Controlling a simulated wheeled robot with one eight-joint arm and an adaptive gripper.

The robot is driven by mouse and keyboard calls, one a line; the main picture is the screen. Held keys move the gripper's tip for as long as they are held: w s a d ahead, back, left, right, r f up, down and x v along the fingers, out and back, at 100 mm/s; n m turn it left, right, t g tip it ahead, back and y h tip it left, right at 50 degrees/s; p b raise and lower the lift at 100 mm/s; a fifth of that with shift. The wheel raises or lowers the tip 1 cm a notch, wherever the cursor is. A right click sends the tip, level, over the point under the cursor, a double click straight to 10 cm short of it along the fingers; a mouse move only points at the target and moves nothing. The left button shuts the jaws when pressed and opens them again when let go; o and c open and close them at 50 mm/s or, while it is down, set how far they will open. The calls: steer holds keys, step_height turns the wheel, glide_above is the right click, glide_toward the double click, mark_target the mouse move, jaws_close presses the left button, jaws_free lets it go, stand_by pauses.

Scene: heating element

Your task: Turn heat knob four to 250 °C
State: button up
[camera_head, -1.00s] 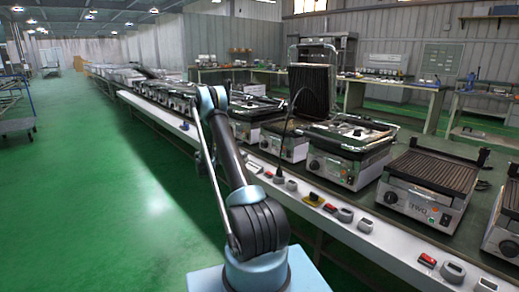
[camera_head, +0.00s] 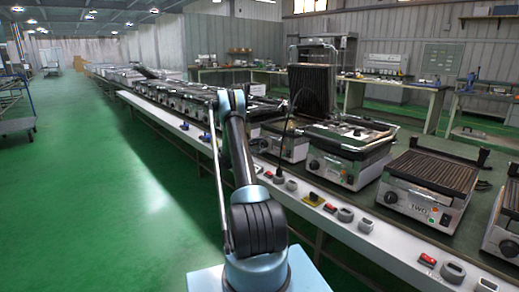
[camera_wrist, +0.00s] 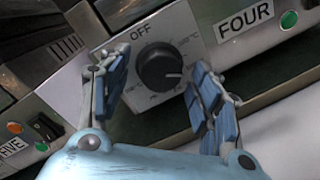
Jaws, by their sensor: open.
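In the wrist view, the black round heat knob four (camera_wrist: 160,67) sits on a pale metal panel marked OFF above it, with temperature marks around it. Its white pointer line points right and slightly down in the picture. The FOUR label (camera_wrist: 245,20) is to its right. My gripper (camera_wrist: 157,78) is open, its blue-padded fingers on the left and right of the knob. I cannot tell whether either finger touches it. In the head view, my gripper and this knob cannot be made out.
A green lamp (camera_wrist: 289,19) is right of the label. The neighbouring unit at left has a black switch (camera_wrist: 45,127) and an orange lamp (camera_wrist: 15,127). In the head view, the grill marked TWO (camera_head: 425,190) stands on the long bench, and green floor (camera_head: 110,190) is clear at left.

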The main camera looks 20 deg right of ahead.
steer(key=c, duration=1.1)
steer(key=shift+o, duration=0.2)
steer(key=shift+m, duration=0.4)
steer(key=m, duration=0.3)
steer(key=shift+m+y, duration=0.3)
steer(key=shift+m, duration=0.1)
steer(key=m, duration=0.4)
steer(key=shift+s+d+r, duration=0.1)
steer(key=shift+s, duration=0.05)
steer(key=m, duration=0.4)
steer(key=shift+t+y, duration=0.3)
steer(key=shift+y, duration=0.1)
steer(key=shift+r+m+t, duration=0.1)
steer(key=shift+m+t, duration=0.2)
steer(key=shift+m, duration=1.6)
